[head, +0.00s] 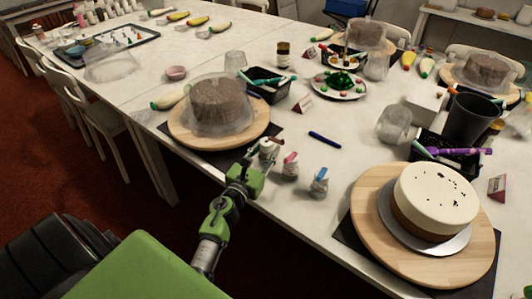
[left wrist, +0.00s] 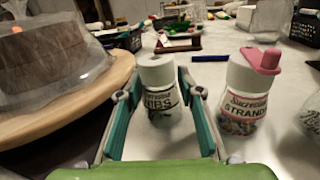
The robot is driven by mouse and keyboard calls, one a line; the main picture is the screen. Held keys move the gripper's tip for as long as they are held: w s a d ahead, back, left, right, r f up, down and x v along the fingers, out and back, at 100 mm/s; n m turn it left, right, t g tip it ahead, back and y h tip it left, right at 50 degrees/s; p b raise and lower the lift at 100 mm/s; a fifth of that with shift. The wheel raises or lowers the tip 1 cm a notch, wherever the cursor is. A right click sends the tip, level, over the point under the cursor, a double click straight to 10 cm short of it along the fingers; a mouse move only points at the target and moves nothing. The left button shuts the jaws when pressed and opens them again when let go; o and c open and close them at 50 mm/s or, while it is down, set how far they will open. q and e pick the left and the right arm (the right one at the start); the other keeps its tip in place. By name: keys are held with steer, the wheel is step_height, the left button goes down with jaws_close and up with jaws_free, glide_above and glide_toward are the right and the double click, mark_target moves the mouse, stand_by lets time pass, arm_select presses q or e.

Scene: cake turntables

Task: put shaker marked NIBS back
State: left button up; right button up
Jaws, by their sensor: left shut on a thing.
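The NIBS shaker (left wrist: 160,92), a clear jar with a white lid and a label partly reading "NIBS", is between the fingers of my left gripper (left wrist: 158,105), which is shut on it. In the head view the left gripper (head: 255,168) is at the table's front edge, with the shaker's pale top (head: 268,146) showing beyond it. The shaker is upright; I cannot tell whether its base touches the table. A pink-lidded shaker marked "STRANDS" (left wrist: 245,90) stands to its right; it also shows in the head view (head: 290,166). A blue-lidded shaker (head: 320,183) stands further right.
A wrapped brown cake (head: 217,103) on a wooden turntable (head: 188,135) stands close to the left. A white cake (head: 437,195) on another turntable (head: 375,240) is at the right. A blue pen (head: 324,140) lies behind the shakers, with bare tabletop around it.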

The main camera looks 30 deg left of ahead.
mark_target(263, 154)
arm_select(q)
steer(key=shift+r, duration=0.1)
arm_select(e)
steer(key=shift+d, duration=0.1)
arm_select(q)
steer(key=o, duration=0.9)
steer(key=shift+f, duration=0.2)
steer(key=o, duration=0.3)
arm_select(e)
steer(key=shift+d+f, duration=0.1)
steer(key=shift+d, duration=0.15)
arm_select(q)
steer(key=shift+r, duration=0.1)
steer(key=shift+s, duration=0.2)
steer(key=s, duration=0.4)
steer(key=s+d+b, duration=0.1)
steer(key=s, duration=0.2)
arm_select(e)
steer(key=shift+w+f, duration=0.1)
steer(key=shift+f, duration=0.2)
arm_select(q)
steer(key=shift+r, duration=0.1)
arm_select(e)
steer(key=shift+a, duration=0.2)
